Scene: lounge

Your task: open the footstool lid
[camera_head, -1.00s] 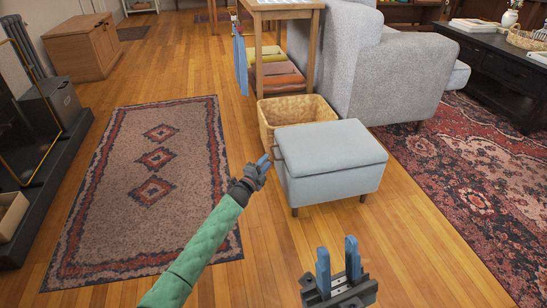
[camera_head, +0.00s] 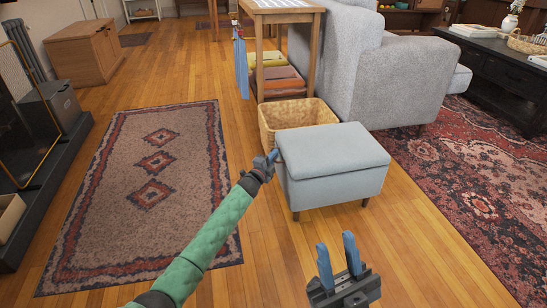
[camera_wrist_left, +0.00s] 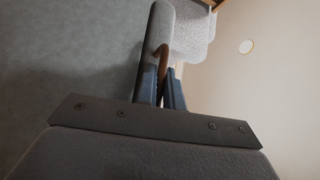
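The grey-blue footstool (camera_head: 345,187) stands on the wood floor, right of centre in the head view. Its padded lid (camera_head: 335,150) lies flat and closed on the box. My left gripper (camera_head: 273,155) is at the lid's left edge. In the left wrist view its fingers (camera_wrist_left: 164,82) are close together around a brown strap loop (camera_wrist_left: 162,54) at the lid's edge. The loop is hidden behind the fingers in the head view. My right gripper (camera_head: 336,244) is open and empty, in front of the footstool and apart from it.
A wicker basket (camera_head: 294,112) stands directly behind the footstool, with a grey sofa (camera_head: 390,85) at the back right. A patterned rug (camera_head: 150,190) lies to the left and a red rug (camera_head: 470,190) to the right. The floor before the footstool is clear.

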